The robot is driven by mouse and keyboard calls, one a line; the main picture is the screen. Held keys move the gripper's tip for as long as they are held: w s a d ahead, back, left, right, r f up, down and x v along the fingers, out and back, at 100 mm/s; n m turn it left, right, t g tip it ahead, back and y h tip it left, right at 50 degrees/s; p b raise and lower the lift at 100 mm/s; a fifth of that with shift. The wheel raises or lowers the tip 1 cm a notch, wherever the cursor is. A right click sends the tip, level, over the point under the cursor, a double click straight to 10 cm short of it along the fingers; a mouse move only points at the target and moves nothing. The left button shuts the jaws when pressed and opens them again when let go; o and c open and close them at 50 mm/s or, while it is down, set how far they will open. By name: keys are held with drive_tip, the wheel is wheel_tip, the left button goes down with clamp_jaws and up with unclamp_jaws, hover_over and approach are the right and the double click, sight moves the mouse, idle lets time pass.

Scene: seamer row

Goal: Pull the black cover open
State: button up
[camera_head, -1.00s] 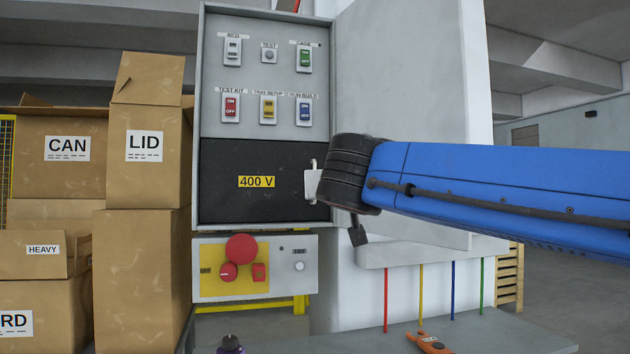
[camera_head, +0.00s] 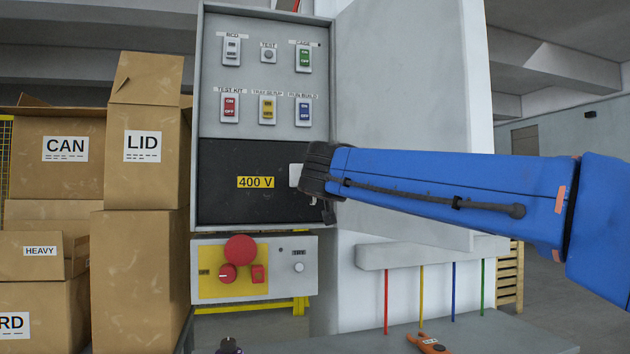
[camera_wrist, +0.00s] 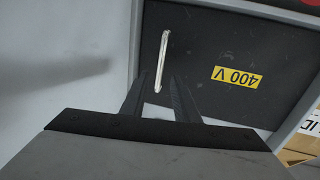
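The black cover (camera_head: 230,205) with a yellow 400 V label is shut across the lower part of the grey cabinet. It also fills much of the wrist view (camera_wrist: 270,42). In the wrist view a pale bar handle (camera_wrist: 161,62) stands on the cover near its edge. My gripper's fingers (camera_wrist: 159,97) are open, one on each side of the handle's near end; I cannot tell whether they touch it.
Switches (camera_head: 304,112) sit above the cover, and a box with a red button (camera_head: 240,248) hangs below it. The open cabinet door (camera_head: 400,80) stands to the right, behind my arm. Cardboard boxes (camera_head: 140,250) are stacked at the left. An orange tool (camera_head: 428,344) lies on the bench.

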drive_tip(key=shift+w+a, duration=0.15)
drive_tip(key=shift+w, duration=1.2)
drive_tip(key=shift+w+a, duration=0.1)
drive_tip(key=shift+w, duration=1.25)
clamp_jaws()
